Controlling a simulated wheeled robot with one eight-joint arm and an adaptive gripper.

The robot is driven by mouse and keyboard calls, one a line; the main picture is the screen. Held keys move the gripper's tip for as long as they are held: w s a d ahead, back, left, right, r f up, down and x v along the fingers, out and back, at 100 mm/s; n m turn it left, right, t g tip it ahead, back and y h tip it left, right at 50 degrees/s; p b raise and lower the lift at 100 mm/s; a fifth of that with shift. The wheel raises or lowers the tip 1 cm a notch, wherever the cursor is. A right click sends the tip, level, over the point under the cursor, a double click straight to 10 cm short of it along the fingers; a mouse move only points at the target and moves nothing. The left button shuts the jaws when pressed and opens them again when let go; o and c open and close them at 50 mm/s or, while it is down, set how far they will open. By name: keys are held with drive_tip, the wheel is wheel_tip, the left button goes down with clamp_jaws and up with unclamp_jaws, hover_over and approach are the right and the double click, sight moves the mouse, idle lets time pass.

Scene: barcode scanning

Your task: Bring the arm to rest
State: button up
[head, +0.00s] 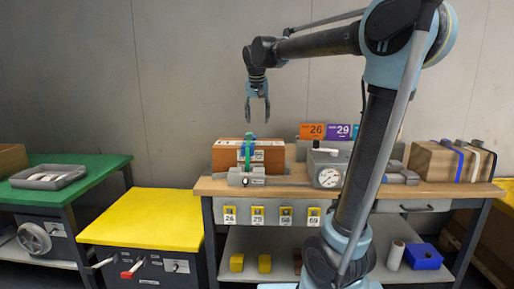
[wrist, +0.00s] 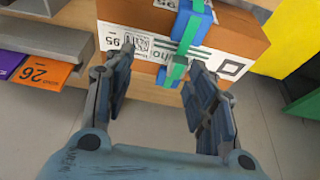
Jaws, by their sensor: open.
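My gripper (head: 257,108) is open and empty in the head view, hanging fingers-down above an orange-brown box. In the wrist view my gripper (wrist: 160,95) shows two spread fingers with the box beyond them. The box (head: 226,155) stands on the wooden bench, with a green and blue strapped piece at its front. In the wrist view the box (wrist: 255,45) carries a white label with a code square and the number 95. The green strap (wrist: 188,35) runs between the fingertips' directions; the fingers look apart from the box.
The wooden bench (head: 290,189) also bears a grey device with a dial (head: 328,170), orange and purple number cards (head: 312,131), and a brown box with straps (head: 440,163). A yellow table (head: 148,218) and a green table (head: 95,172) with a grey tray (head: 47,177) stand left. The air around my gripper is clear.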

drive_tip(key=s+d+f, duration=0.6)
drive_tip(key=s+f, duration=0.4)
drive_tip(key=s, duration=0.1)
drive_tip(key=s+d+f+g, duration=0.1)
drive_tip(key=s+d+f, duration=0.6)
drive_tip(key=s+f, duration=0.3)
drive_tip(key=s+d+f+g, duration=0.1)
drive_tip(key=s+d+f, duration=0.6)
drive_tip(key=s+f, duration=0.4)
drive_tip(key=shift+s+d+n, duration=0.2)
drive_tip(key=shift+s+n, duration=0.1)
drive_tip(key=c, duration=0.4)
drive_tip(key=shift+d, duration=0.1)
